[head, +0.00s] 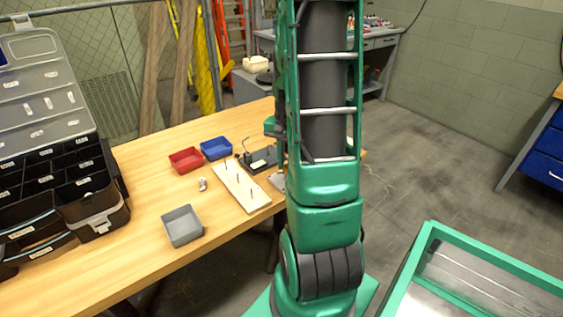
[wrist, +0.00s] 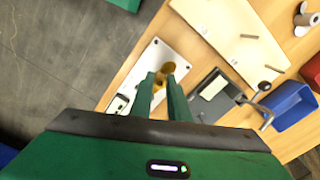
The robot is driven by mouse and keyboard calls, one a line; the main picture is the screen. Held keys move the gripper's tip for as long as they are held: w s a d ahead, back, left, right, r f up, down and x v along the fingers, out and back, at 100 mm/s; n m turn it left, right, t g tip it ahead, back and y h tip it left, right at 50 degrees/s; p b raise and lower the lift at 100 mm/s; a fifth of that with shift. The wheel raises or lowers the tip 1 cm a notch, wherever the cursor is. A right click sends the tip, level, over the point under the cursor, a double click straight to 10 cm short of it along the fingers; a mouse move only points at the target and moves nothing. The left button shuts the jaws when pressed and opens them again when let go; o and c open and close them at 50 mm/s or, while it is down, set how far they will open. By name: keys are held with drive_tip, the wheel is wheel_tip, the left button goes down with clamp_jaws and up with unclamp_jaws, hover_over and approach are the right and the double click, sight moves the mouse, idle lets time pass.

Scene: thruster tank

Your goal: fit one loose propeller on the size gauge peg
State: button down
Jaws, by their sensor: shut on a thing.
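My gripper (wrist: 160,88) is shut on a small brass-coloured propeller (wrist: 169,68), whose lobes show at and between the fingertips. It is over a white plate with small dark holes (wrist: 154,53); I cannot tell whether the propeller touches the plate or whether a peg is in it. Part of the plate also shows beside my arm in the head view (head: 278,181). The pale board with several thin upright pegs (wrist: 225,35) lies beside it, and also shows in the head view (head: 232,180). My arm hides the gripper in the head view.
A dark stand with a bent arm (wrist: 222,103) is right of the plate in the wrist view. A blue bin (wrist: 292,107), a red bin (head: 186,160) and a grey bin (head: 182,226) stand on the wooden table (head: 140,255). An open organiser case (head: 60,170) is at left.

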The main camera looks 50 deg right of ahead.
drive_tip(key=shift+f, duration=1.3)
idle(0.7)
drive_tip(key=c, duration=1.6)
unclamp_jaws()
wheel_tip(320, 180, up, 15)
drive_tip(key=shift+f, duration=0.15)
drive_tip(key=shift+a, duration=0.1)
